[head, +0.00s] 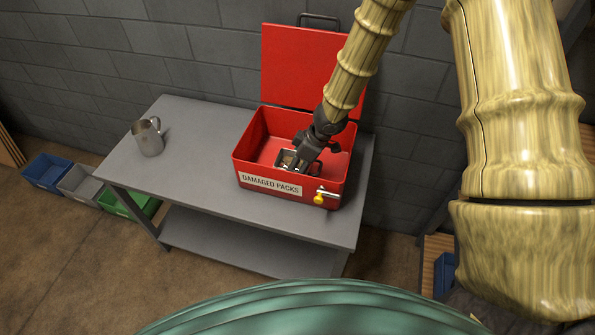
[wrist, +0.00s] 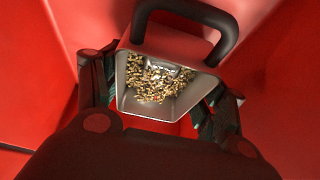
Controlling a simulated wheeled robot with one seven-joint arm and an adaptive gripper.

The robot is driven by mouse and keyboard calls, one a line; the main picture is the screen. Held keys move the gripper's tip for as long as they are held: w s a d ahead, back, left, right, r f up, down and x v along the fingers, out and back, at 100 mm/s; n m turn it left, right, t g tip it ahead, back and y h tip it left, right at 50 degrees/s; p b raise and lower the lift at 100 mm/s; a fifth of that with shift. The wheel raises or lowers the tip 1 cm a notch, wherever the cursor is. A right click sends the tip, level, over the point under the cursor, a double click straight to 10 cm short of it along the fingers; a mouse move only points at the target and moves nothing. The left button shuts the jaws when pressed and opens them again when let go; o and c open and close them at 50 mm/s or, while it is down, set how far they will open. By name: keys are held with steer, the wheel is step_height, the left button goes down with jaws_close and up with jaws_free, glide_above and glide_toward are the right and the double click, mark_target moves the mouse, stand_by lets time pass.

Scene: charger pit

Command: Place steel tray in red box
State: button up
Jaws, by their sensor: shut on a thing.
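The red box (head: 250,150) stands open on the grey table, its lid raised at the back and a "DAMAGED PACKS" label on its front. My gripper (head: 302,160) reaches down inside the box. In the wrist view my gripper (wrist: 160,105) is shut on the steel tray (wrist: 128,100), with a finger at either side. The tray has a dark handle (wrist: 185,10) and holds small brass-coloured pieces (wrist: 155,80). In the head view the tray (head: 284,157) is partly hidden by the gripper. I cannot tell whether it touches the box floor.
A metal mug (head: 148,137) stands on the left of the grey table (head: 200,175). A yellow padlock (head: 319,199) hangs at the box's front. Blue (head: 46,172), grey (head: 82,184) and green (head: 128,205) bins sit on the floor at left. The table's middle left is clear.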

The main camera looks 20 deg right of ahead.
steer(key=shift+f, duration=1.35)
steer(key=shift+f+b, duration=0.15)
steer(key=shift+b, duration=0.15)
steer(key=o, duration=1.1)
steer(key=shift+o, duration=0.2)
steer(key=shift+d+r, duration=0.15)
steer(key=shift+r, duration=0.45)
steer(key=p+v, duration=0.6)
steer(key=v, duration=0.5)
steer(key=shift+s, duration=0.1)
